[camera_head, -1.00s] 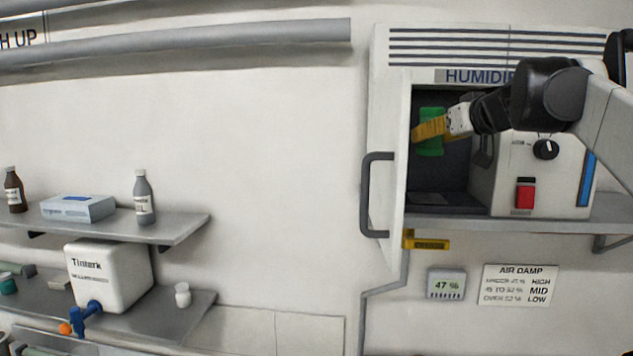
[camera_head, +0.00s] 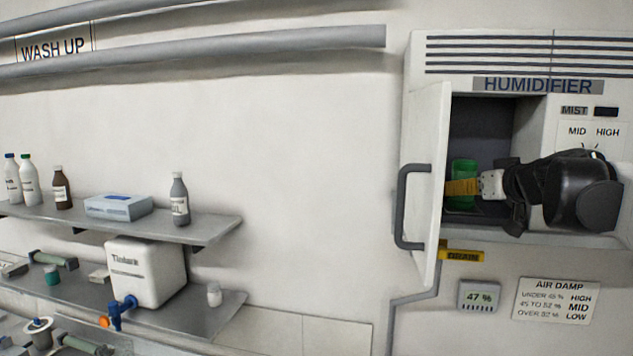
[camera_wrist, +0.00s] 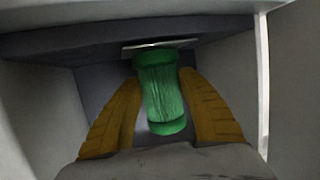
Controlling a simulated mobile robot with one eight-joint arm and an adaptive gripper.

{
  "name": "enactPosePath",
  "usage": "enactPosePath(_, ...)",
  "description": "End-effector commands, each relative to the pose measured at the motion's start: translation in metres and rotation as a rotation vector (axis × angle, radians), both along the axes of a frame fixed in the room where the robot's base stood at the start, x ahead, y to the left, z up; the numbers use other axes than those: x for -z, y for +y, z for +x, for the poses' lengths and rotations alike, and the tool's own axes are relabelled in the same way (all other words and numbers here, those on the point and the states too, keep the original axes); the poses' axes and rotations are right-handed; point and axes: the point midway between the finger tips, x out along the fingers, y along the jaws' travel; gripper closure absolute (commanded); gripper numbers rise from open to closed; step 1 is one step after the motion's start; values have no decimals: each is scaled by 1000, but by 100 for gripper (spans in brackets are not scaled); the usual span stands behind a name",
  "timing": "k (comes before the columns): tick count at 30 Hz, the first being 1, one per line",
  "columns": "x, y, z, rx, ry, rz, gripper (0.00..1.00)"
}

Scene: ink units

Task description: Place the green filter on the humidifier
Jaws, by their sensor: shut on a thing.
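The green filter (camera_head: 463,170) is a ribbed green cylinder inside the open bay of the humidifier (camera_head: 538,100). My gripper (camera_head: 462,187) reaches into the bay from the right and is shut on the filter. In the wrist view the filter (camera_wrist: 163,95) stands between my two yellow fingers (camera_wrist: 160,105), slightly tilted in the picture, its top close to a pale plate at the bay's back. In the head view its lower part is partly hidden by my fingers. I cannot tell whether its base touches the bay floor.
The humidifier's door (camera_head: 428,185) with a dark handle (camera_head: 408,208) stands open left of the bay. A panel below reads 47 % (camera_head: 479,296), beside an air damp chart (camera_head: 555,300). Shelves at left hold bottles, a blue-white box (camera_head: 118,207) and a white tank (camera_head: 147,270).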

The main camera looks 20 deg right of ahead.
Motion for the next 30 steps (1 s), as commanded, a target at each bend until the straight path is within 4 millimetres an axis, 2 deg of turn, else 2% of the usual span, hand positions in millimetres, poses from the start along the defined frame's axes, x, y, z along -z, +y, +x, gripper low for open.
enactPosePath(1, 2, 0, 0, 0, 0, 0, 89)
enactPosePath(2, 3, 0, 0, 0, 0, 0, 51)
enactPosePath(3, 2, 0, 0, 0, 0, 0, 39)
enactPosePath(4, 2, 0, 0, 0, 0, 0, 34)
enactPosePath(14, -1, 0, 0, 0, 0, 0, 34)
enactPosePath(16, -2, 1, -5, 1, 0, 0, 34)
enactPosePath(20, -8, 4, -27, 3, 0, 0, 34)
enactPosePath(27, -23, 12, -79, 3, 0, 0, 34)
enactPosePath(30, -29, 15, -95, 3, 1, 0, 34)
